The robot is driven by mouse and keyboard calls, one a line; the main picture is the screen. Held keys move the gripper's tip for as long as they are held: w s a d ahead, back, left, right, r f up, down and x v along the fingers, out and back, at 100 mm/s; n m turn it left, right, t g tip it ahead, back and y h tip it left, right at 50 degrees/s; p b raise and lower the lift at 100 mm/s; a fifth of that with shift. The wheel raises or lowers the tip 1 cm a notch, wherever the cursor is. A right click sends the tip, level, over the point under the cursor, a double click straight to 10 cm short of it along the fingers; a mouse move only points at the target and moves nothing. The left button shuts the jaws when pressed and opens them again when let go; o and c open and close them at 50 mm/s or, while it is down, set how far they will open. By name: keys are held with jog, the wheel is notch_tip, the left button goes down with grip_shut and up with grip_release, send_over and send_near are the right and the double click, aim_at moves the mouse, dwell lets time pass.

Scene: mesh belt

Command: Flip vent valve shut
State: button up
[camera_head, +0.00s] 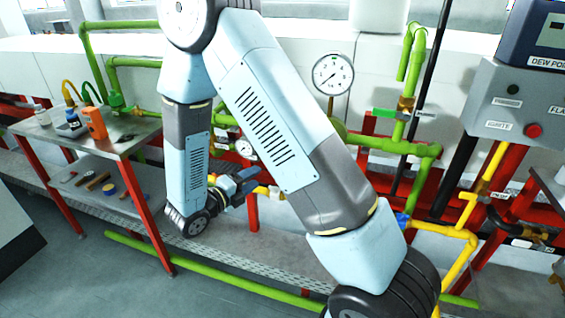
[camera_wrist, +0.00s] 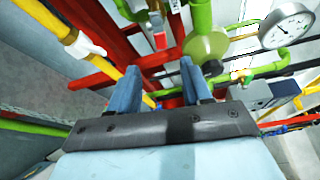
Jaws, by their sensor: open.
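Several lever valves sit on the pipes, and their labels are too small to read, so I cannot tell which one is the vent valve. One valve with a green lever (camera_head: 385,113) and brass body sits on the upper green pipe. A blue lever (camera_head: 402,220) shows beside my arm on the yellow pipe. In the wrist view a white fitting (camera_wrist: 86,46) is on the yellow pipe at upper left. My gripper (camera_head: 246,183) is low in front of the pipes, left of centre. In the wrist view my gripper (camera_wrist: 158,80) has its two blue fingers apart and nothing between them.
Red frame posts (camera_wrist: 180,35) and green pipes (camera_head: 415,175) stand close beyond my gripper. A pressure gauge (camera_head: 333,74) is above. A steel cart (camera_head: 95,140) with small items stands left. A grey control box (camera_head: 510,100) is right. The floor in front is clear.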

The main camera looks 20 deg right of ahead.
jog(key=x, duration=1.3)
jog(key=shift+w+d+f, duration=0.1)
jog(key=shift+w+d, duration=0.05)
jog(key=shift+d, duration=0.15)
jog(key=shift+c, duration=0.4)
grip_shut()
jog(key=shift+d, duration=0.1)
